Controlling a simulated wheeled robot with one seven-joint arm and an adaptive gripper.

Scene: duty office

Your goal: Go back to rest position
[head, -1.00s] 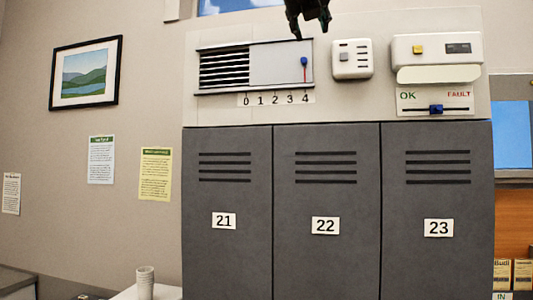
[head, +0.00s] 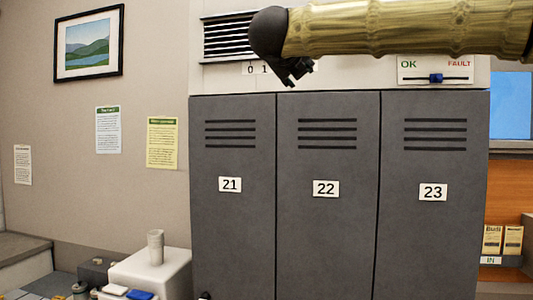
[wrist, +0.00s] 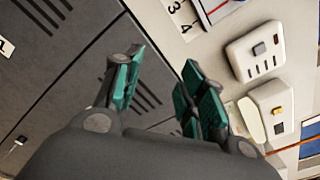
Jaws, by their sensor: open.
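My gripper (head: 299,72) hangs in front of the top of the lockers in the head view, below the vent panel. My sleeved arm reaches in from the right and hides much of the wall panel. In the wrist view my gripper (wrist: 155,95) shows its teal fingers spread apart with nothing between them. The grey lockers (head: 327,240) marked 21, 22 and 23 stand behind it. The fingers appear clear of the locker fronts.
A vent (head: 227,38) with a number scale is partly covered by my arm. The OK/FAULT slider (head: 436,78) shows below the arm. A white box (wrist: 256,51) is on the panel in the wrist view.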

